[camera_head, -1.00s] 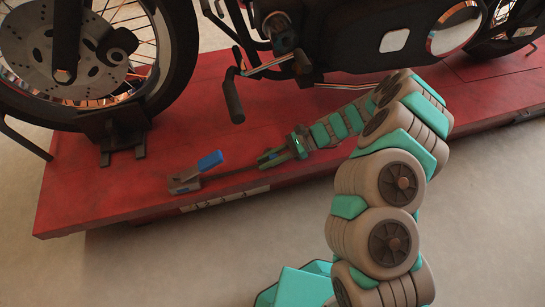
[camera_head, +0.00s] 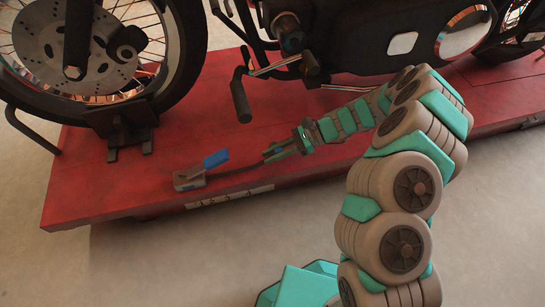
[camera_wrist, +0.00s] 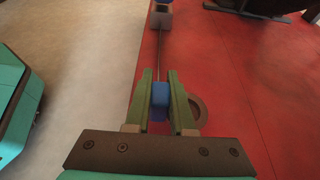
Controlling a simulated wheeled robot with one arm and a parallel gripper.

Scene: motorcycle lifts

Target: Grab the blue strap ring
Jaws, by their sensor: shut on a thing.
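My gripper (camera_head: 268,156) is low over the near part of the red lift platform (camera_head: 110,190). In the wrist view its two green fingers (camera_wrist: 160,85) are closed on a blue piece (camera_wrist: 159,96), which I take for the blue strap ring. A grey-brown round ring (camera_wrist: 198,108) shows partly behind the right finger. A thin dark strap (camera_head: 235,170) runs from the gripper to a grey ratchet buckle (camera_head: 188,180) with a blue lever (camera_head: 215,158). The fingers hide part of the held piece.
A motorcycle (camera_head: 345,35) stands on the platform behind my gripper. Its front wheel (camera_head: 190,60) rests by a black wheel chock (camera_head: 125,130), and a dark pedal (camera_head: 241,100) hangs near the gripper. The grey floor in front is clear.

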